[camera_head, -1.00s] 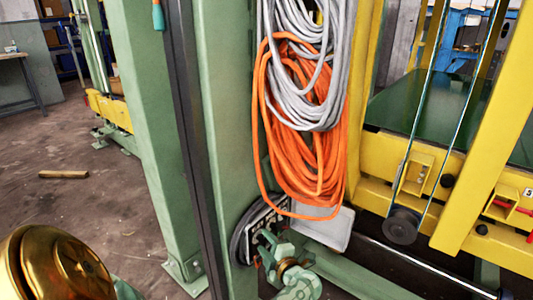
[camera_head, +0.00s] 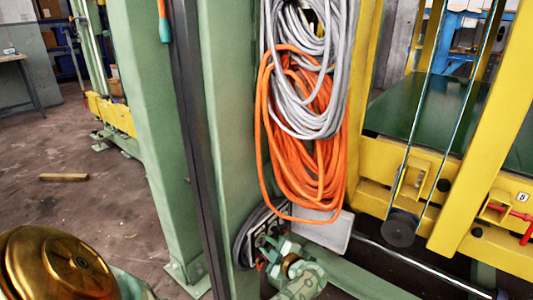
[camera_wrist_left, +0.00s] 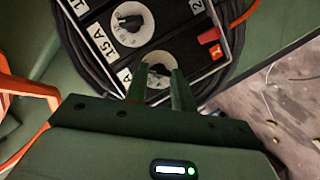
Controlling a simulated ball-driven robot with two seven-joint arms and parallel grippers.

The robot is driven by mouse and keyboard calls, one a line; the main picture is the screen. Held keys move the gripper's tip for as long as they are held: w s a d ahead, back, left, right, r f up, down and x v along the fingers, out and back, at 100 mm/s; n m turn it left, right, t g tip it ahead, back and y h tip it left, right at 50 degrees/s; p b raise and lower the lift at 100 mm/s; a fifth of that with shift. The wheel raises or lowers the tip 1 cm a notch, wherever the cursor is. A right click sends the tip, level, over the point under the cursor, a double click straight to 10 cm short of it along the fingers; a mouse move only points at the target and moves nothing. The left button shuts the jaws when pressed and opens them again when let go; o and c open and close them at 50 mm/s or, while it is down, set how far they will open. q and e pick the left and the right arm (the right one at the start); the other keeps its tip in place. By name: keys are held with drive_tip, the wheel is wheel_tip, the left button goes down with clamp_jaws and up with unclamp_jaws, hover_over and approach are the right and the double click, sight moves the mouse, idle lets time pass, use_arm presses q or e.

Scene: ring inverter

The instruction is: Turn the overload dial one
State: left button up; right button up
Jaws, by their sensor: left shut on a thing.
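A dark-framed panel shows in the left wrist view (camera_wrist_left: 184,25), with white round dials on it. The upper dial (camera_wrist_left: 148,24) has a black knob and stands clear of my gripper. The lower dial (camera_wrist_left: 158,62) lies between the fingertips of my left gripper (camera_wrist_left: 158,80), which is shut on its knob; the fingers partly hide it. I cannot read which dial is number one. In the head view my left gripper (camera_head: 276,252) is at the panel low on the green post, and hides most of it. My right gripper is not in view.
Orange cable (camera_head: 305,160) and grey cable (camera_head: 312,70) hang in coils just above the panel. A red switch (camera_wrist_left: 209,36) sits beside the dials. A green post (camera_head: 232,150) and yellow frame (camera_head: 475,160) flank the space. A wooden piece (camera_head: 63,177) lies on the floor.

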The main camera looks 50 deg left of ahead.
use_arm(q)
drive_tip(key=shift+m+g, duration=0.4)
drive_tip(key=shift+m, duration=0.1)
drive_tip(key=shift+w+m+g+h, duration=0.1)
drive_tip(key=shift+m+g+h, duration=0.25)
drive_tip(key=shift+m, duration=0.45)
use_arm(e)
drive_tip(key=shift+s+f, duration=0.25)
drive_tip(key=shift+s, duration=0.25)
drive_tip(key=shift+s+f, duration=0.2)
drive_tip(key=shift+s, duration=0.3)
use_arm(q)
drive_tip(key=o, duration=1)
drive_tip(key=shift+d+r, duration=0.1)
drive_tip(key=d, duration=0.9)
drive_tip(key=d+r, duration=0.1)
drive_tip(key=d, duration=0.4)
drive_tip(key=shift+w+d, duration=0.3)
drive_tip(key=shift+w, duration=0.05)
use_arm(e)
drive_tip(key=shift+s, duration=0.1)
